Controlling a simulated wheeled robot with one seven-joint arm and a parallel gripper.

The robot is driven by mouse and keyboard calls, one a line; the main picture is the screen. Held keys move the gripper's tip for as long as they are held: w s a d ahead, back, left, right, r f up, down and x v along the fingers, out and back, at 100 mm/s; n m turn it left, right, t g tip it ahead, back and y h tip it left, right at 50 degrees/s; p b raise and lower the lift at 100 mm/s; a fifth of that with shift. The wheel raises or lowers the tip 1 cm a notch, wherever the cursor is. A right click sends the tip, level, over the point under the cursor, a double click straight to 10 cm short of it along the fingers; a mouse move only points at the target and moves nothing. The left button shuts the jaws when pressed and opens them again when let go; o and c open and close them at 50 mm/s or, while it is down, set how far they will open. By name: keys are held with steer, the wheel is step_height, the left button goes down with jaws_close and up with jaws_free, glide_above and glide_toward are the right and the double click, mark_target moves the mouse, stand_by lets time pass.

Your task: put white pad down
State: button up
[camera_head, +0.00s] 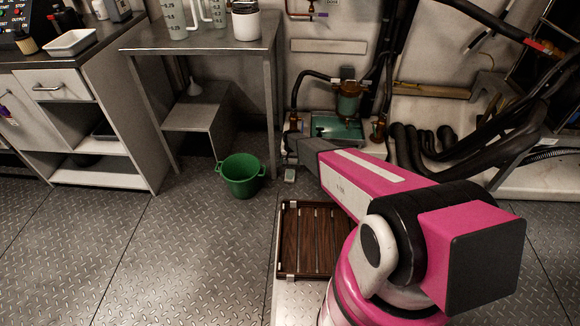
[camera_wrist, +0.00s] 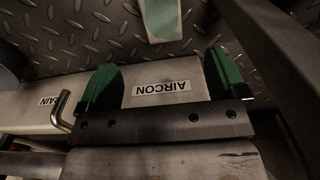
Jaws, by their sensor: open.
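A small light block, probably the same pad (camera_head: 290,175), lies on the floor just right of the green bucket in the head view. My gripper (camera_wrist: 160,65) is open, its two green fingers spread wide with nothing between them. The pad is beyond the fingertips and apart from them. In the head view my gripper (camera_head: 293,148) is small and dark, just above the light block.
A pale beam labelled AIRCON (camera_wrist: 168,89) runs behind my fingers. A green bucket (camera_head: 241,178) stands left of my gripper. A brown slatted tray (camera_head: 305,240) lies in front, beside my arm. Pump, pipes and black hoses (camera_head: 430,140) are at the right. Floor at the left is clear.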

steer(key=s+d+r, duration=0.7)
steer(key=s+r, duration=0.4)
steer(key=r, duration=0.3)
steer(key=s+d+r, duration=0.8)
steer(key=s+r, duration=0.3)
steer(key=r, duration=0.3)
steer(key=s+d+r, duration=0.8)
steer(key=s+r, duration=0.3)
steer(key=r, duration=0.3)
steer(key=shift+s+d, duration=0.15)
steer(key=shift+s, duration=0.25)
